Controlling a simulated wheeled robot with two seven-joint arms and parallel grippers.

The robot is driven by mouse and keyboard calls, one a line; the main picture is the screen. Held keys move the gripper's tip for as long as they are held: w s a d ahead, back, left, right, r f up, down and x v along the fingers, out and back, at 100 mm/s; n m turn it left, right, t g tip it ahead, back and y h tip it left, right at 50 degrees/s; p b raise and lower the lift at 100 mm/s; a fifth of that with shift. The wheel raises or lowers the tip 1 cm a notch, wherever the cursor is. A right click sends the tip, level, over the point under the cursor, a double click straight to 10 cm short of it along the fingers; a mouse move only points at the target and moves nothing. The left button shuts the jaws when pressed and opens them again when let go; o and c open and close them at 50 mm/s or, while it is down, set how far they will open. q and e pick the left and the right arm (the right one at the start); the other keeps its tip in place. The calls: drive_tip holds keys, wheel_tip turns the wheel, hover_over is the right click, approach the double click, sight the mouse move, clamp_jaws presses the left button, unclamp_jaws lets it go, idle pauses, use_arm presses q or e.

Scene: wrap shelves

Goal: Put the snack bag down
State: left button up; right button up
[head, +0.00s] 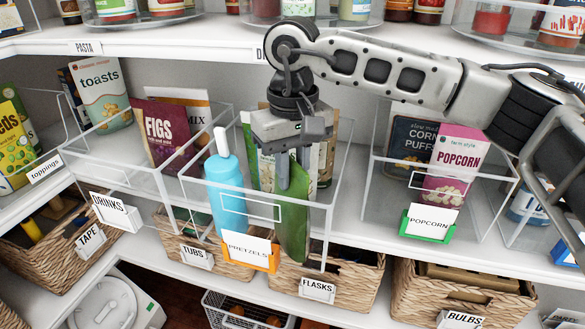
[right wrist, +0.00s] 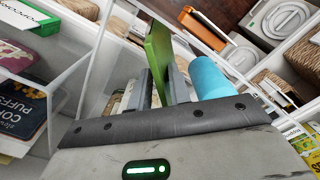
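The green snack bag (head: 293,225) is upright and seen nearly edge-on inside the clear bin labelled PRETZELS (head: 334,190). My right gripper (head: 293,180) reaches down into this bin from above and is shut on the top of the bag. In the right wrist view the bag (right wrist: 158,50) sits between the two fingers (right wrist: 160,88). Whether the bag's bottom touches the bin floor cannot be told. My left gripper is not in view.
A blue bottle (head: 223,186) stands left of the green bag in the same bin, with other packets (head: 327,155) behind. A shelf (head: 215,48) runs above.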

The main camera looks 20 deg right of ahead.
drive_tip(key=shift+o, duration=0.6)
drive_tip(key=shift+r, duration=0.15)
wheel_tip(320, 180, up, 12)
drive_tip(key=shift+r, duration=0.1)
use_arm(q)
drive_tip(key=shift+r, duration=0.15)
